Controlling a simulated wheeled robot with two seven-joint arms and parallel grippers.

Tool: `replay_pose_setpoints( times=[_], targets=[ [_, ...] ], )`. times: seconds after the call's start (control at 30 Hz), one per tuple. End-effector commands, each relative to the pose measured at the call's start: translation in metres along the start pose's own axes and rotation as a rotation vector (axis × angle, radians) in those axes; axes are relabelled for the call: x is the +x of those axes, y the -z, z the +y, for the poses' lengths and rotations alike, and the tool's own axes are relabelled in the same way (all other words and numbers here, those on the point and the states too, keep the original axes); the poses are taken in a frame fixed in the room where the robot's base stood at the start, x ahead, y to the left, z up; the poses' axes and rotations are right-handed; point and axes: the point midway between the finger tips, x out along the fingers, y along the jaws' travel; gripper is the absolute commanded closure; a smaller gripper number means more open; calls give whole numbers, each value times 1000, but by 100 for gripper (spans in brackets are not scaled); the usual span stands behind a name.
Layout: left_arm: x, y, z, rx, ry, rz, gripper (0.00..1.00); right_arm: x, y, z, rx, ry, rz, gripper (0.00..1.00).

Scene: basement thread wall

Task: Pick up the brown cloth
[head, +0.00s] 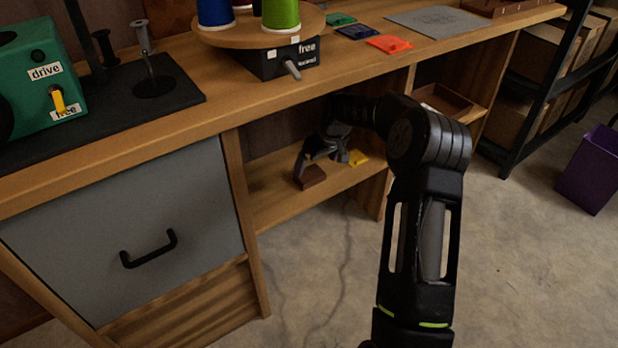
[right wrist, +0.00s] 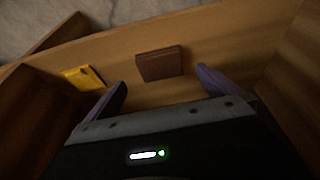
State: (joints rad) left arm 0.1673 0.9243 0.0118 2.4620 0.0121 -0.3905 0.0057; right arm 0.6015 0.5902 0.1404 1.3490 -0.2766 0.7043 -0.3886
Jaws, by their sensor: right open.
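The brown cloth (head: 312,177) is a small folded block on the shelf under the workbench. It also shows in the right wrist view (right wrist: 160,64), lying between and beyond my fingertips. My right gripper (head: 326,158) reaches into the shelf opening, just above and behind the brown cloth, and partly overlaps it in the head view. In the right wrist view its two purple-tinted fingers (right wrist: 163,85) are spread apart with nothing between them. I cannot tell whether a finger touches the cloth. My left gripper is not in view.
A yellow cloth (head: 357,158) lies on the same shelf (head: 275,205), right of the brown one; it is near the left finger in the wrist view (right wrist: 84,77). Wooden uprights bound the opening. The benchtop overhead holds spools and folded cloths. A grey drawer (head: 130,225) is at left.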

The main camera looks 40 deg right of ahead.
Motion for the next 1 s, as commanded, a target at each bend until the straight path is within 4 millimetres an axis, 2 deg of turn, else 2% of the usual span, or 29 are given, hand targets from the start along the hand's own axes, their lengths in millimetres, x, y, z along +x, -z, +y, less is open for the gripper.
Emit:
replay_pose_setpoints(
  times=[0.03, 0.13, 0.47, 0.8, 1.0],
  targets=[
    [5, 0, -2, -1, 0, 1, 64, 10, -2, -1, -1, 2, -2, 0],
    [8, 1, -3, -1, -1, 1, 64, 18, -1, -1, 0, 1, 0, 0],
    [8, 1, -3, -1, -2, 1, 64, 20, 0, -1, 0, 1, 0, 0],
    [34, 4, -13, -3, -7, 3, 64, 65, 0, -1, 0, 2, -1, 0],
    [34, 4, -13, -4, -8, 3, 64, 70, 2, -1, 0, 2, 0, 0]
  ],
)
